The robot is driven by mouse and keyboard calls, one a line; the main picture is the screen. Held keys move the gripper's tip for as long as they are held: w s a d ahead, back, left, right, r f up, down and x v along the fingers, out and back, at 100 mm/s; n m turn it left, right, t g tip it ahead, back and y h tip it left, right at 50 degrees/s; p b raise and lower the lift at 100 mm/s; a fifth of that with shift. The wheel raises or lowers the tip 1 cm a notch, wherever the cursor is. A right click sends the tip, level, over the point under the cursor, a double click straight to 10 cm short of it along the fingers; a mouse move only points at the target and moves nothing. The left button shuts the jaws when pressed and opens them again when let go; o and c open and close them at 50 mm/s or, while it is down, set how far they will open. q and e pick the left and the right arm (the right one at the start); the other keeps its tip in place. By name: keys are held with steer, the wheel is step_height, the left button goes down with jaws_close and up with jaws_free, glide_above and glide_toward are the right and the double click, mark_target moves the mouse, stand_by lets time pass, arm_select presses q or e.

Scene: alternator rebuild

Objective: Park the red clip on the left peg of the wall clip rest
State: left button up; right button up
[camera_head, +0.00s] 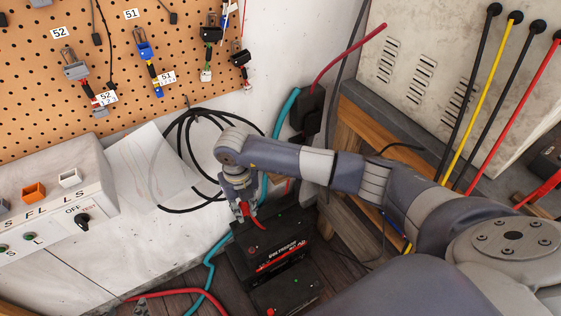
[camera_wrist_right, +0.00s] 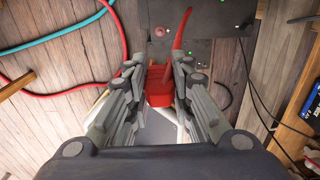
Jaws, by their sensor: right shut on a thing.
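The red clip (camera_head: 245,208) is between the fingers of my right gripper (camera_head: 241,198), just above the black battery (camera_head: 269,240). In the right wrist view the red clip (camera_wrist_right: 159,86) sits between both fingers of the right gripper (camera_wrist_right: 160,75), which is shut on it. A red cable (camera_wrist_right: 182,28) runs up from the clip. I cannot tell whether the clip touches a battery terminal. I cannot make out the wall clip rest or its left peg. My left gripper is not in view.
A control bench (camera_head: 45,190) with switches stands at the left. Black cable loops (camera_head: 190,135) hang by the white wall. A wooden frame (camera_head: 365,150) is close to my right arm. Red and teal hoses cross the floor.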

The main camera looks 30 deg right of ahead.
step_height(320, 180, up, 7)
steer(key=p, duration=0.4)
steer(key=shift+f, duration=0.1)
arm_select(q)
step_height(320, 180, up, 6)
arm_select(e)
steer(key=shift+w+d+r+p, duration=0.1)
steer(key=shift+d+r+p, duration=0.1)
steer(key=shift+r+p, duration=0.15)
steer(key=w+d+f+m+b, duration=0.1)
steer(key=w+d+m, duration=0.2)
steer(key=d+m, duration=0.2)
steer(key=w+d+f+m+b, duration=0.2)
steer(key=w+d+m, duration=0.2)
steer(key=d+m, duration=0.2)
steer(key=w+d+f+m+b, duration=0.1)
steer(key=w+d+m, duration=0.3)
steer(key=d+m, duration=0.2)
steer(key=shift+d+f+m, duration=0.15)
steer(key=shift+d+m, duration=0.05)
steer(key=shift+m, duration=0.3)
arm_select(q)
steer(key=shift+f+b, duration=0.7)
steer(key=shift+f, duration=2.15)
arm_select(e)
steer(key=shift+f, duration=0.75)
steer(key=shift+f+b, duration=0.75)
steer(key=shift+f, duration=0.45)
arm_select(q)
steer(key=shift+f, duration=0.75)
